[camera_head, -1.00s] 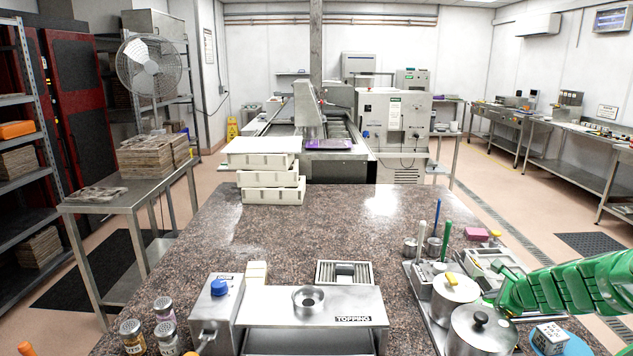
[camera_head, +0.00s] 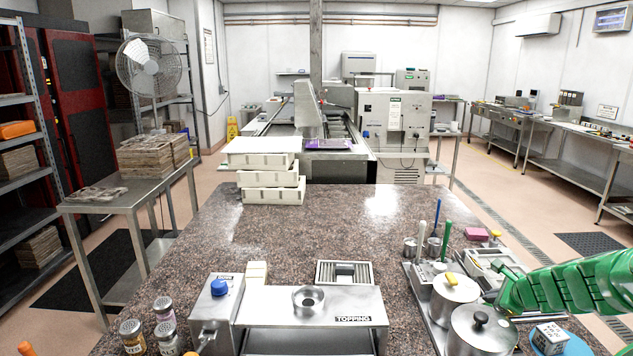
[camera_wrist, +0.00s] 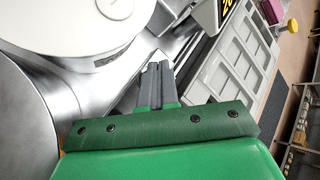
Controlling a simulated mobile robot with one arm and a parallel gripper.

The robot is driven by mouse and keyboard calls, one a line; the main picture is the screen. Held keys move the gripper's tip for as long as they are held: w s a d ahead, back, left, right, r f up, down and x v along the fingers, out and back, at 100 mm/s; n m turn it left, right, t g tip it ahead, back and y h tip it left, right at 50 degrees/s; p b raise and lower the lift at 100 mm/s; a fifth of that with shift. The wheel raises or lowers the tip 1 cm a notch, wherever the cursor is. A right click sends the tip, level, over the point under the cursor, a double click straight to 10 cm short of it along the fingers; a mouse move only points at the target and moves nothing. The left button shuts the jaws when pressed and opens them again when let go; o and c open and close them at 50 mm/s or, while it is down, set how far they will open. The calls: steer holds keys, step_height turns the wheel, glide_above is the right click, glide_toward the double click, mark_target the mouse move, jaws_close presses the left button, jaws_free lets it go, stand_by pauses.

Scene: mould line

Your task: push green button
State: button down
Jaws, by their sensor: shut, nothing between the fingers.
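I cannot make out a green button in either view. My gripper (camera_wrist: 157,72) shows in the wrist view with its two grey fingers together and nothing between them. Its tips are over the metal surface between the round pots and a pale compartmented tray (camera_wrist: 228,65). In the head view my green arm reaches in from the right, ending beside the lidded pots. A metal box with a blue button (camera_head: 219,287) stands at the front left of the counter, well away from my gripper.
Lidded metal pots (camera_head: 482,335) stand close to my gripper. A metal stand marked TOPPING (camera_head: 262,305) is at the front centre. Several jars (camera_head: 133,337) stand at front left, and stacked white trays (camera_head: 272,195) at the back. The counter's middle (camera_head: 300,232) is clear.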

steer(key=shift+r, duration=3)
